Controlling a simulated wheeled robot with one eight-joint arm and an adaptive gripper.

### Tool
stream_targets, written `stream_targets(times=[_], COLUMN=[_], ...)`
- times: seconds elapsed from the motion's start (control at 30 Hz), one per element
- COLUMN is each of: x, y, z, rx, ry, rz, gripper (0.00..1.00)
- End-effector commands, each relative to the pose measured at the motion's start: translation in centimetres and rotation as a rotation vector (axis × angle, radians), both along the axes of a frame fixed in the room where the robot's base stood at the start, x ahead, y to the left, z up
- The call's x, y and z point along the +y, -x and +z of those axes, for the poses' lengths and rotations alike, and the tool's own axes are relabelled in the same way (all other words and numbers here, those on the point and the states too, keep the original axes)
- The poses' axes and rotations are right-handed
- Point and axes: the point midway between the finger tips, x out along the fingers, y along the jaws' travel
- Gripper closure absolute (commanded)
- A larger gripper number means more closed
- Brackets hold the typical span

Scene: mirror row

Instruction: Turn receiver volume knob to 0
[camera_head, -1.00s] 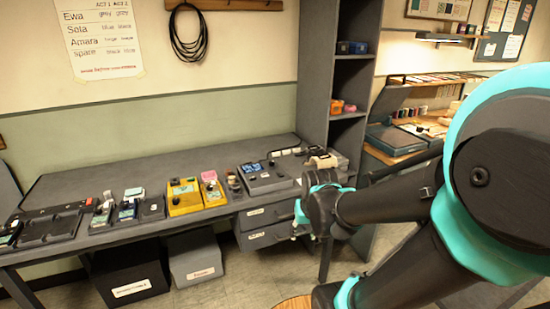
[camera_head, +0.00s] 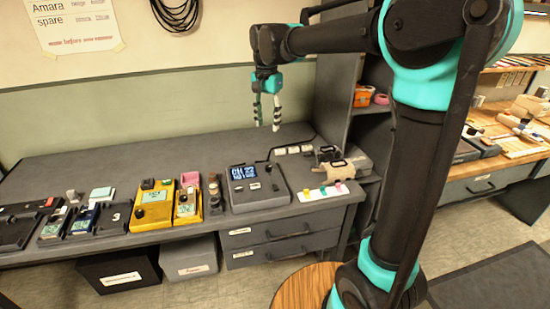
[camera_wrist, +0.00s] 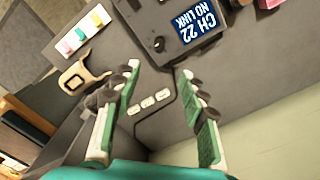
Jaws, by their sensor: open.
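The receiver (camera_head: 243,202) is a dark grey box with a lit blue display on the bench. In the wrist view its display (camera_wrist: 197,27) reads "CH 22 NO LINK". A small dark round knob with a pale mark (camera_wrist: 158,43) sits beside the display. It also appears as a small dark knob (camera_head: 268,168) in the head view; its setting and label are too small to read. My gripper (camera_head: 267,120) points down above the back of the receiver, open and empty, apart from the knob. In the wrist view the gripper fingers (camera_wrist: 158,72) stand apart with nothing between them.
A card with coloured tabs (camera_head: 318,193) and a beige-handled item (camera_head: 332,168) lie right. White plugs on a cable (camera_head: 293,149) lie behind. A dark shelf (camera_head: 337,90) rises at right.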

Motion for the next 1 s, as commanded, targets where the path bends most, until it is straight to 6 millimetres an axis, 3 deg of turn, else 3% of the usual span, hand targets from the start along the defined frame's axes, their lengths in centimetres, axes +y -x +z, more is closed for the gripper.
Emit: stream_targets(times=[0.17, 0.7, 1.0], x=[0.0, 0.0, -0.1], y=[0.0, 0.0, 0.0], z=[-2.5, -13.1, -16.5], rx=[0.0, -0.001, -0.001], ry=[0.0, 0.0, 0.0], rz=[0.0, 0.002, 0.002], gripper=[0.58, 0.58, 0.58])
